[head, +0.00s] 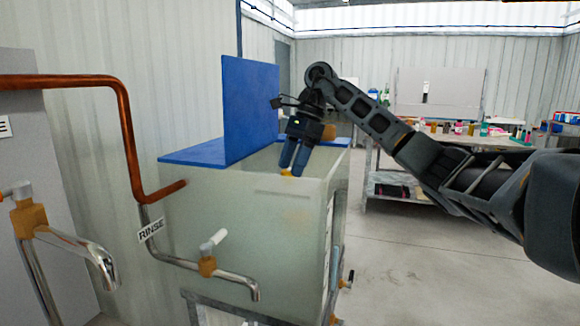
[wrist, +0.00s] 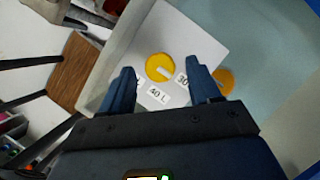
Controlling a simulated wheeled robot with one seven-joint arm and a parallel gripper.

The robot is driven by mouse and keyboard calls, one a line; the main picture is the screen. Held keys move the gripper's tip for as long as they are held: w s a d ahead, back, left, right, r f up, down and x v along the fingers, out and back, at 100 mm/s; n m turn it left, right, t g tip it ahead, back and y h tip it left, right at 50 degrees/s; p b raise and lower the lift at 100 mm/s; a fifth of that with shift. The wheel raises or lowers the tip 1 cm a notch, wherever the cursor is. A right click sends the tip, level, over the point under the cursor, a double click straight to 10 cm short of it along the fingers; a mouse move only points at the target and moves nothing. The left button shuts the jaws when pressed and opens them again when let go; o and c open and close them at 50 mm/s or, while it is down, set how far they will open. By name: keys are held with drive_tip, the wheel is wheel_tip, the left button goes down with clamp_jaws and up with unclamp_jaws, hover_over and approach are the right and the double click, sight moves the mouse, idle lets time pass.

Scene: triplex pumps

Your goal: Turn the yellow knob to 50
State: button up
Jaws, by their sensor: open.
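The yellow knob (wrist: 158,66) is a round disc with a white mark on it, on a white panel in the wrist view. The mark slants toward the lower right, roughly between the labels "40 L" (wrist: 158,95) and "30" (wrist: 183,80). A third label is mostly hidden by the left finger. My gripper (wrist: 160,76) is open, with one blue finger on each side of the knob; I cannot tell whether they touch it. In the head view my gripper (head: 291,168) points down over the tank, with a small bit of yellow (head: 286,173) at its tips.
The translucent tank (head: 245,228) has a raised blue lid (head: 250,108). A copper pipe (head: 125,125) and taps (head: 207,265) stand at its front left. An orange-yellow round thing (wrist: 225,80) shows beside the right finger. A cluttered workbench (head: 450,140) is behind; floor at right is clear.

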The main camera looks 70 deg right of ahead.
drive_tip(key=shift+w+a+f, duration=0.2)
drive_tip(key=shift+a+f, duration=0.05)
drive_tip(key=shift+f, duration=0.35)
drive_tip(key=c, duration=1)
